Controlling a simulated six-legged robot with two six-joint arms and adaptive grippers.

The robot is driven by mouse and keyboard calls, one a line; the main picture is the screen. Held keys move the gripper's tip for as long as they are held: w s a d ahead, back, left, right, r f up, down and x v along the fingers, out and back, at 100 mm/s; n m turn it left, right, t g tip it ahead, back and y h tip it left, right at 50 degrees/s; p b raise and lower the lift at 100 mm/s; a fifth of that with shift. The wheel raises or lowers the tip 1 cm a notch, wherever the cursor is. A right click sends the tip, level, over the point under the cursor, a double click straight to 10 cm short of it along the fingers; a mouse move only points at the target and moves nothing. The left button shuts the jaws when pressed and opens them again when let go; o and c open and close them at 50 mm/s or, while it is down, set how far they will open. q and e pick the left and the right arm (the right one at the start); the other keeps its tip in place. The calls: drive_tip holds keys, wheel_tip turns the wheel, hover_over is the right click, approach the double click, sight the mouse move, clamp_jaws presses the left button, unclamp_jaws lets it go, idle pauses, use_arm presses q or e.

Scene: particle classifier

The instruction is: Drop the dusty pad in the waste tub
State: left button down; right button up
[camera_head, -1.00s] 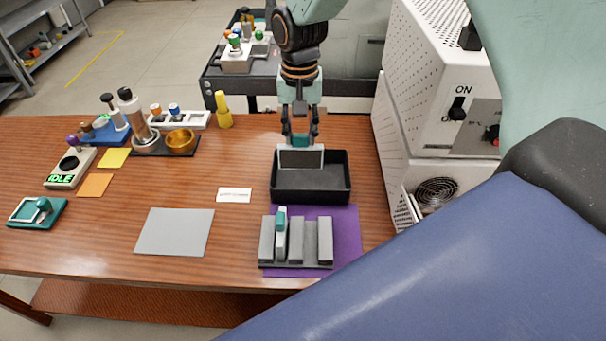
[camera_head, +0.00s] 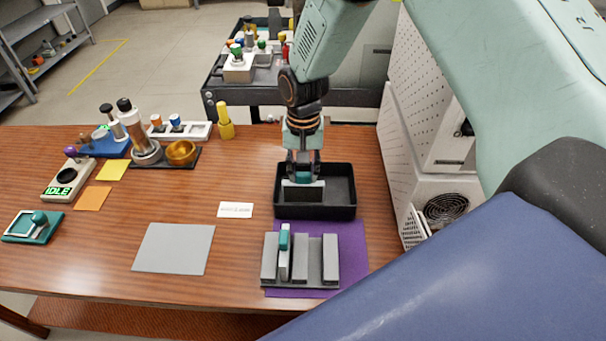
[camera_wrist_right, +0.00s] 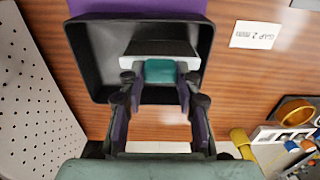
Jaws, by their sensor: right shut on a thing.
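The pad (camera_head: 303,192), with a flat grey and white block and a teal grip, is held in my right gripper (camera_head: 303,170). My right gripper is shut on the teal grip, which shows between the fingertips in the right wrist view (camera_wrist_right: 160,71). The black waste tub (camera_head: 325,212) stands on the wooden table, and the pad is within its outline, low at its left side. I cannot tell whether the pad touches the tub floor. Dust on the pad cannot be made out. My left gripper is not in view.
A grey slotted rack (camera_head: 315,262) with another teal-gripped pad stands on a purple mat (camera_head: 352,248) in front of the tub. A perforated white machine (camera_head: 425,130) is at the right. A yellow bottle (camera_head: 225,125) stands behind left. A grey sheet (camera_head: 174,248) lies left.

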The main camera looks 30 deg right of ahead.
drive_tip(key=shift+s+a+f, duration=0.1)
drive_tip(key=shift+f, duration=0.5)
drive_tip(key=shift+a+r, duration=0.1)
drive_tip(key=shift+a, duration=0.05)
drive_tip(key=shift+f, duration=0.25)
drive_tip(key=o, duration=0.8)
drive_tip(key=shift+d, duration=0.2)
drive_tip(key=o, duration=0.4)
drive_tip(key=shift+a, duration=0.1)
drive_tip(key=shift+c, duration=0.2)
drive_tip(key=shift+r, duration=0.25)
wheel_tip(320, 180, up, 12)
drive_tip(key=p, duration=0.1)
drive_tip(key=shift+f, duration=0.1)
